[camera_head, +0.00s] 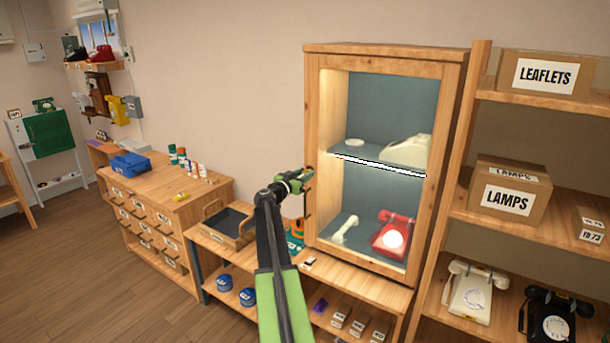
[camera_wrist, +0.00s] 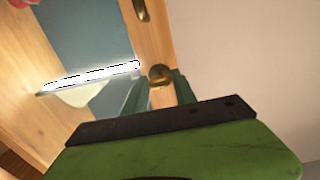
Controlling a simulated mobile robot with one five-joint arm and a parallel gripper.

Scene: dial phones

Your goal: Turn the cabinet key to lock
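The wooden display cabinet (camera_head: 312,130) has a glass-fronted door and stands on the bench. My gripper (camera_head: 306,180) is at the left edge of its door frame, about mid-height. In the wrist view a small round brass piece (camera_wrist: 160,75), which looks like the key or its lock, sits on the door's wooden frame (camera_wrist: 155,38). My gripper (camera_wrist: 160,82) has its two fingers apart, one on either side of this piece. I cannot tell whether they touch it. The key's turn angle is not clear. In the head view the key is not clearly visible.
A brass handle (camera_wrist: 142,10) is on the same frame. Inside the cabinet are a red phone (camera_head: 393,235), a cream phone (camera_head: 407,151) and a white handset (camera_head: 345,229). A tray (camera_head: 226,223) lies on the bench at left. Shelves with boxes (camera_head: 510,188) stand close at right.

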